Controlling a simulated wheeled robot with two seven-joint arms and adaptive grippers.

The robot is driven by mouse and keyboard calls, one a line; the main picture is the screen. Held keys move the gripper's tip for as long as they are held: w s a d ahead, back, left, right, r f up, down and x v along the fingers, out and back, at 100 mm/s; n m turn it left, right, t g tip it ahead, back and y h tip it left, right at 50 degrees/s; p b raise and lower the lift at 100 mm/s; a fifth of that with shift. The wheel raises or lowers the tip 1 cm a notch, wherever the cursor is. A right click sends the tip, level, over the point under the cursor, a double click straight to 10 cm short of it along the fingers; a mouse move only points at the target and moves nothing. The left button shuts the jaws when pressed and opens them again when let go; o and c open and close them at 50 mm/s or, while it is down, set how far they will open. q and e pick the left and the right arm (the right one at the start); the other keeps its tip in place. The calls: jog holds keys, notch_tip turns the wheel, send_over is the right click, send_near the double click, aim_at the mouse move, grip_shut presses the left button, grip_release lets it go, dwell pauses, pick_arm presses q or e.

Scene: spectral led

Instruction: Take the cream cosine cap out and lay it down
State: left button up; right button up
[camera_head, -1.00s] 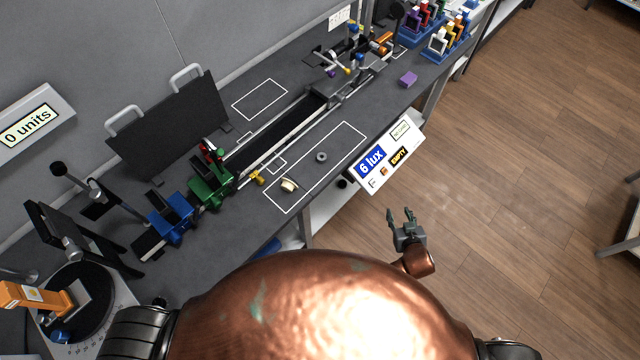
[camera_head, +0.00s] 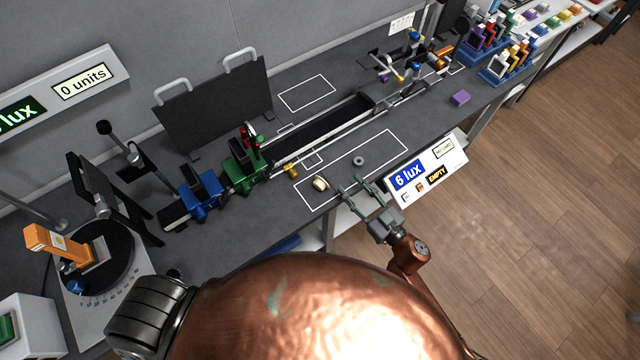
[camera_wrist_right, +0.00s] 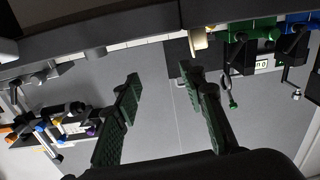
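The cream cap (camera_head: 321,183) sits on the dark bench inside the long white outline, near its left end. It also shows at the top of the right wrist view (camera_wrist_right: 198,40). My right gripper (camera_head: 352,187) is open and empty, its fingertips over the bench's front edge, just right of the cap and apart from it. In the right wrist view my right gripper (camera_wrist_right: 163,77) has its two green fingers spread wide with nothing between them. My left gripper is not in view.
A small grey ring (camera_head: 358,161) lies in the same outline. A green holder (camera_head: 243,165) and a blue holder (camera_head: 203,196) stand left of the cap. A sign panel (camera_head: 427,172) juts from the front edge.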

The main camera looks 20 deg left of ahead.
aim_at(321, 184)
jog(key=s+a+n+g+y, duration=0.1)
jog(key=s+a+f+n+g, duration=0.1)
jog(key=s+a+g, duration=0.1)
jog(key=shift+f+y, duration=0.1)
jog(key=shift+y, duration=0.3)
jog(key=shift+w+a+f+n+g, duration=0.1)
jog(key=shift+a+n+g, duration=0.2)
jog(key=shift+a, duration=0.95)
jog(key=x, duration=0.2)
jog(key=b+x, duration=0.1)
jog(key=x, duration=0.2)
jog(key=shift+w+a+r, duration=0.2)
jog(key=shift+a+r, duration=0.05)
jog(key=shift+c, duration=0.4)
grip_shut()
